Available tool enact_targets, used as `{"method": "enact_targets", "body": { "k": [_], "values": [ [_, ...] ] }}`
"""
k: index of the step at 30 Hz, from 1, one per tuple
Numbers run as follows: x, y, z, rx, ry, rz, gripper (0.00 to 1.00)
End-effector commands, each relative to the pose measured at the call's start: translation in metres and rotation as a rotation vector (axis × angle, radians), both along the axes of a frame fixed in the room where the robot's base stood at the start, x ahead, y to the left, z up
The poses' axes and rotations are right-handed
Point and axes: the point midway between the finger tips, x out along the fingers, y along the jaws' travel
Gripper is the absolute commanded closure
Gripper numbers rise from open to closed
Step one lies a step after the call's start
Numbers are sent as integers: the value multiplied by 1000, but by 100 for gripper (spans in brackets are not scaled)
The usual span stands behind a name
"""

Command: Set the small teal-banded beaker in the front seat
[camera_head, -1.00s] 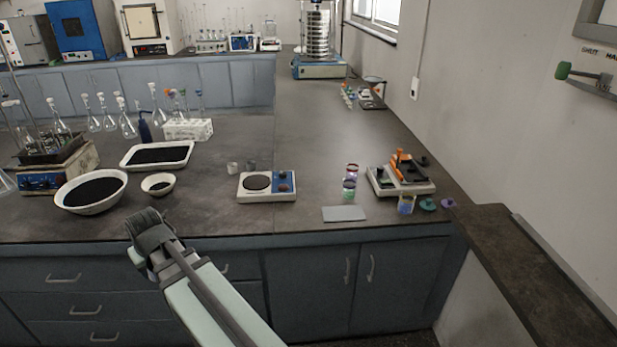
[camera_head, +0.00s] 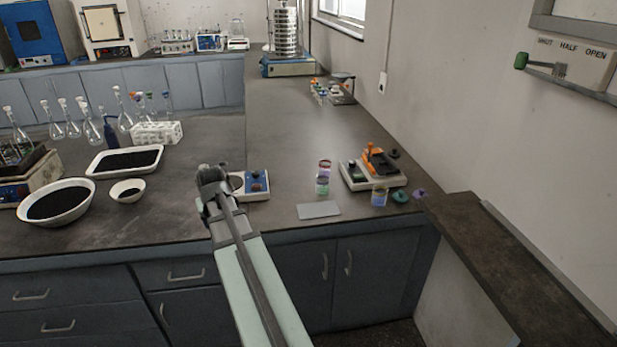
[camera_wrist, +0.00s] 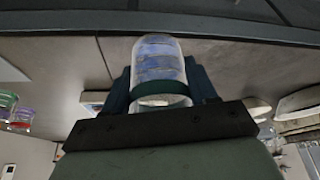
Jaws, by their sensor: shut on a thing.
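The small beaker (camera_wrist: 160,72) is clear glass with blue print and a teal band (camera_wrist: 160,91). It sits between the jaws of my gripper in the wrist view, apparently clear of the bench. In the head view my gripper (camera_head: 212,180) is in front of the hotplate, and the beaker cannot be made out there. A grey device with an orange clamp and dark recesses (camera_head: 356,178) stands on the bench to the right. It may hold the front seat, but no seat can be made out clearly.
Two banded jars (camera_head: 322,186) stand left of the device, with a grey plate (camera_head: 319,210) before them. A blue-filled jar (camera_head: 379,197), a teal lid (camera_head: 400,196) and a purple lid (camera_head: 419,193) lie at its front right.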

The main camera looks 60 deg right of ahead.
Motion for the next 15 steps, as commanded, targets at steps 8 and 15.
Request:
{"method": "enact_targets", "body": {
  "k": [8, 15],
  "values": [
    [-14, -95, 7, -6, 2, -127, 76],
    [-33, -181, 14, -13, 6, -234, 76]
  ]
}}
